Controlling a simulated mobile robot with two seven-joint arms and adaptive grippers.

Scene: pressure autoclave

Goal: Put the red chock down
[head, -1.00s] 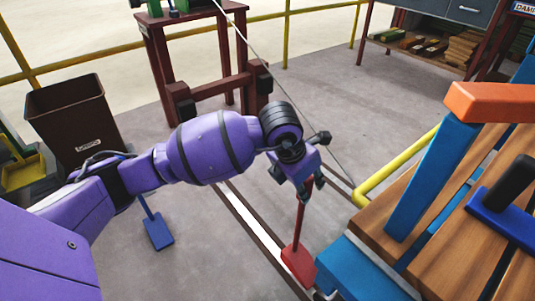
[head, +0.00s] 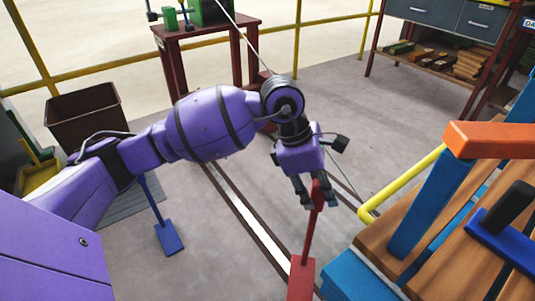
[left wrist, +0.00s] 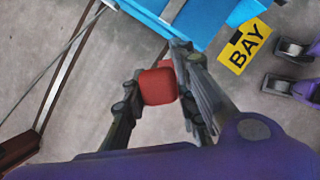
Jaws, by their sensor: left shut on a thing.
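The red chock is a red block (head: 301,280) with a long upright red handle. It stands or hangs beside the blue end (head: 352,277) of the wood-decked cart, near the floor rail; I cannot tell whether its base touches the floor. My left gripper (head: 309,195) is shut on the top of the handle. In the left wrist view the red handle top (left wrist: 158,87) sits between the two fingers (left wrist: 157,92). My right gripper is not in view.
A blue chock (head: 168,238) with a handle stands on the floor at left. A brown bin (head: 85,120) and a dark red stand (head: 235,55) are behind. A yellow rail (head: 405,182) borders the cart. A yellow BAY marking (left wrist: 245,45) is on the floor.

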